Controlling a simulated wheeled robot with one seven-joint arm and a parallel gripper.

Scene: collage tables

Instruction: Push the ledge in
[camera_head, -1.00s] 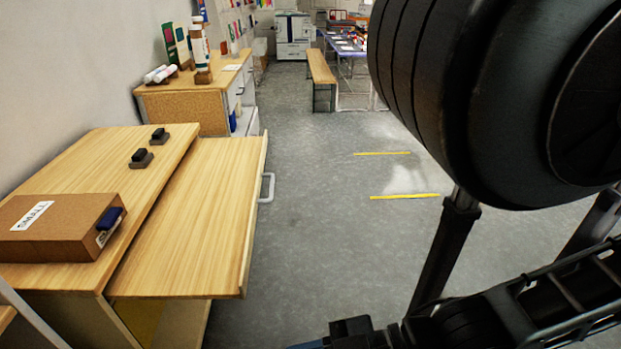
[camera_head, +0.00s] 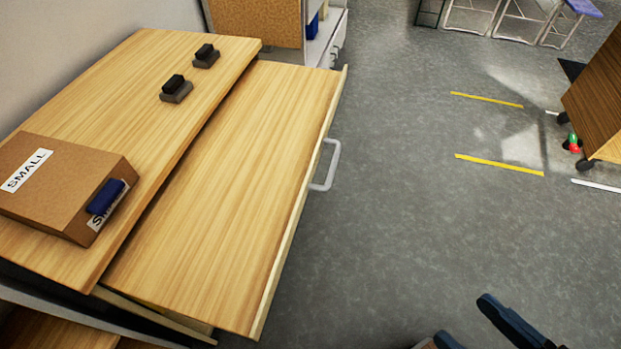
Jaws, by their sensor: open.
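The ledge (camera_head: 225,190) is a light wooden board pulled out from under the top of the wooden cabinet (camera_head: 130,95) at the left. A raised lip runs along its outer edge, and a pale handle (camera_head: 332,165) sticks out from that edge over the floor. The ledge's surface is bare. My gripper (camera_head: 464,320) shows only as dark blue-black finger ends at the bottom edge, right of the ledge and apart from it. It is open with nothing seen between the fingers; the rest of it is cut off.
A brown box marked SMALL (camera_head: 62,185) and two small dark blocks (camera_head: 176,90) sit on the cabinet top. Grey floor (camera_head: 410,210) with yellow tape strips lies clear right of the ledge. A wooden piece of furniture (camera_head: 598,100) stands at the far right.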

